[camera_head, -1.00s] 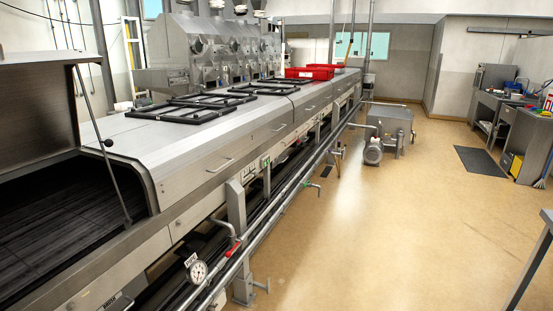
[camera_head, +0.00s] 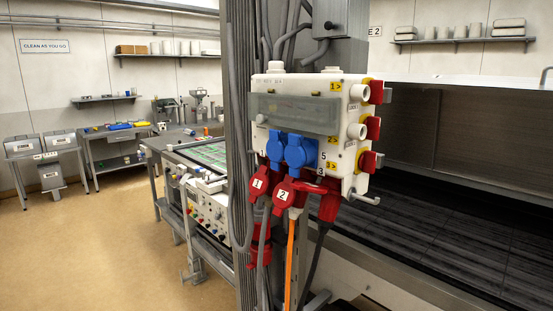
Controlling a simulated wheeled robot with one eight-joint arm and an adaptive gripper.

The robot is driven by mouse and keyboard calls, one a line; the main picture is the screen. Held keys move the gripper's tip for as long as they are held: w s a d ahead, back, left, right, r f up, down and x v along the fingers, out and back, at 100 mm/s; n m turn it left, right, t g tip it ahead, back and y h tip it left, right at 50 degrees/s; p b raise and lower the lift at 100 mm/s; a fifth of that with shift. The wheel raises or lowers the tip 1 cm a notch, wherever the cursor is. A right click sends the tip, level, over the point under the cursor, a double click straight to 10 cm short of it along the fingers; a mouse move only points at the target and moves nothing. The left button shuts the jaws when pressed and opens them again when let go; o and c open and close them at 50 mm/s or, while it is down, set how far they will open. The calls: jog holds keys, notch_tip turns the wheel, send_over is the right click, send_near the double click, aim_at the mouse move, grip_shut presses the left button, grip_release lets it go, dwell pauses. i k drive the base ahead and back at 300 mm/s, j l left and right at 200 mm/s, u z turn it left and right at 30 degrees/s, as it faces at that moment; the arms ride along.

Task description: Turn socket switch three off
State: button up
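A white socket box (camera_head: 308,105) is mounted on a grey post in the middle of the head view. Three red rotary switches on yellow plates stick out of its right side, one above the other: the top one (camera_head: 376,92), the middle one (camera_head: 373,128) and the bottom one (camera_head: 367,161). Yellow labels on the front beside them seem to read 1, 2 and 3 from top to bottom, so the bottom one appears to be switch three. The exact turn of each knob is too small to tell. My gripper is not in view.
Blue sockets (camera_head: 301,152) and red plugs (camera_head: 285,193) with hanging cables fill the box's lower front. A bent metal handle (camera_head: 365,199) juts out below the switches. The dark machine bed (camera_head: 470,235) lies right and behind. Open floor (camera_head: 90,255) is at left.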

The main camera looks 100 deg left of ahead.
aim_at(368, 160)
jog(key=u, duration=2.95)
